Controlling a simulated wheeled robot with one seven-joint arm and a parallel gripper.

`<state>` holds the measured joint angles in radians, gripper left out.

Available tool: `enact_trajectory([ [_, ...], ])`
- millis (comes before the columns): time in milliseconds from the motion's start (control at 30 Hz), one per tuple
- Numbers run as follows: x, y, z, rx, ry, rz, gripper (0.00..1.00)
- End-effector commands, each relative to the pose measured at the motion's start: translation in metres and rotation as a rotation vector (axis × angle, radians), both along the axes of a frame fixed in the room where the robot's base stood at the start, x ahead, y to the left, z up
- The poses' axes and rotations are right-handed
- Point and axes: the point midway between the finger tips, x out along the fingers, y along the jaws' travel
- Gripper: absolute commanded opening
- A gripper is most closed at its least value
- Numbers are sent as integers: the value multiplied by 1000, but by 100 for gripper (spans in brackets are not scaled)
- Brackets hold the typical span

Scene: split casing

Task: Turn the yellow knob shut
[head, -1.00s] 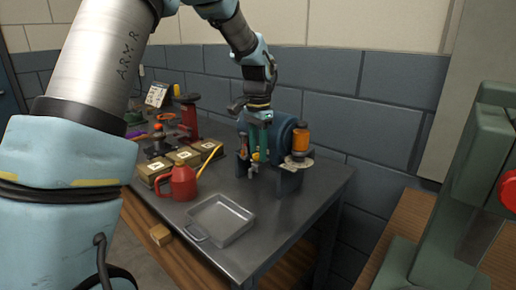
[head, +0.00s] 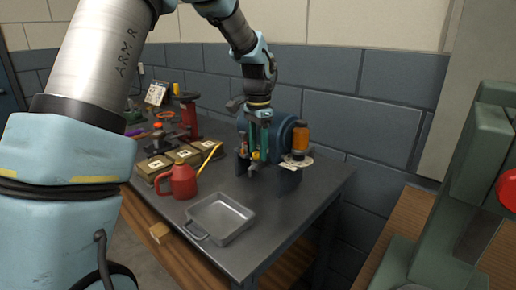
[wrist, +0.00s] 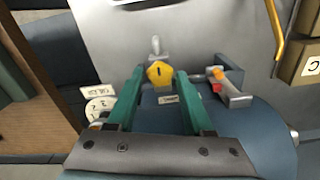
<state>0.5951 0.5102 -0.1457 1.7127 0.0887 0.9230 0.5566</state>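The yellow knob (wrist: 160,73) lies between the tips of my gripper's green fingers (wrist: 160,76) in the wrist view. It has a dark mark on its face. The fingers are apart, one on each side, with what look like narrow gaps to the knob; contact is hard to tell. In the head view my gripper (head: 261,135) points down at the blue casing (head: 288,130) on the bench. The knob is a small yellow spot (head: 256,155) just under the fingers there, partly hidden.
An orange cylinder (head: 300,138) stands on the casing's right. A grey bracket with a red and orange part (wrist: 233,88) is close to the right finger. A red can (head: 180,181), a metal tray (head: 220,217) and labelled boxes stand on the bench. The bench's front right is clear.

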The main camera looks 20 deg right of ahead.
Motion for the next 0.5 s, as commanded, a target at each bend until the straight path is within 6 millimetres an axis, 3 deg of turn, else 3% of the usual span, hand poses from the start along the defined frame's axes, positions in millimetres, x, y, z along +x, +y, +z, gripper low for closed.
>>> enact_trajectory([
  [167,1,0,7,-1,-2,1,52],
  [500,1,0,69,-3,-4,1,52],
])
